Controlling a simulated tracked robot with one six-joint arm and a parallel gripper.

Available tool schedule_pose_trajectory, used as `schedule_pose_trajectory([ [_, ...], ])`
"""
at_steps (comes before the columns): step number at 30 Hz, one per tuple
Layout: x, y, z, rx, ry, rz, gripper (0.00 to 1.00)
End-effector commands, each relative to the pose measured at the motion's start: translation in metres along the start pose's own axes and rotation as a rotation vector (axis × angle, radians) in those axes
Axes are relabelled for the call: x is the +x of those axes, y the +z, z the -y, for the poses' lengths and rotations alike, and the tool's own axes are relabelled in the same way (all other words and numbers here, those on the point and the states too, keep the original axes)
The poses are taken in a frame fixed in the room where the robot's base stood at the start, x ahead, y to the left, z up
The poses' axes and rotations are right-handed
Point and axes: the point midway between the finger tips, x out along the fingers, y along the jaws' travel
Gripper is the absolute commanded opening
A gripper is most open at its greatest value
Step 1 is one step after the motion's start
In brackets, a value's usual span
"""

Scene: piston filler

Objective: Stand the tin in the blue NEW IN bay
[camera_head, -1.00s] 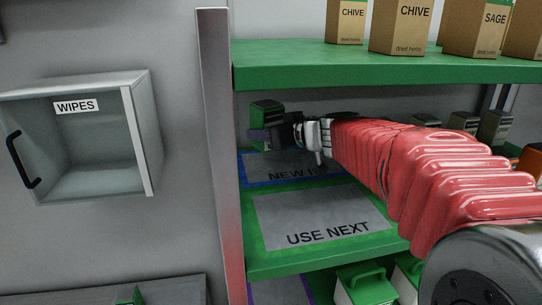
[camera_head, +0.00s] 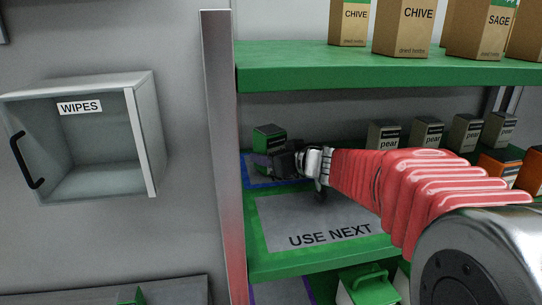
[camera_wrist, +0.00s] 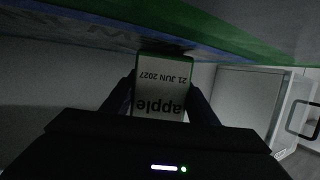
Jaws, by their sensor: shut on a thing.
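The tin (camera_head: 268,138) is dark with a green edge and looks upright at the back left of the shelf. My gripper (camera_head: 276,164) is shut on it and hides its lower part. In the wrist view the tin's pale label (camera_wrist: 162,85) reads "apple" and "21 JUN 2027", upside down, between my two fingers. The blue-edged NEW IN bay (camera_head: 254,180) lies below the tin, with its lettering hidden by my gripper. The tin's end is close to the shelf in the wrist view, with a dark shadow there; I cannot tell if it touches.
The grey USE NEXT bay (camera_head: 325,225) in front is empty. Pear tins (camera_head: 383,135) stand in a row to the right, with orange boxes (camera_head: 497,168) before them. A green upper shelf (camera_head: 390,65) hangs overhead. A metal post (camera_head: 222,150) stands close on the left.

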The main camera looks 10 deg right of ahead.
Motion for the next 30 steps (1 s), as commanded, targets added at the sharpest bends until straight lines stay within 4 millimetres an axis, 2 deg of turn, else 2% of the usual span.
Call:
schedule_pose_trajectory([
  [12,0.0012,0.0028,0.0005,0.000,-0.001,-0.002,0.14],
  [13,0.0015,0.0042,0.0005,0.000,-0.001,0.000,0.54],
  [21,0.0014,0.0038,0.0005,0.000,-0.001,0.000,0.72],
  [30,0.0008,0.0017,0.0005,-0.001,0.000,-0.001,0.72],
])
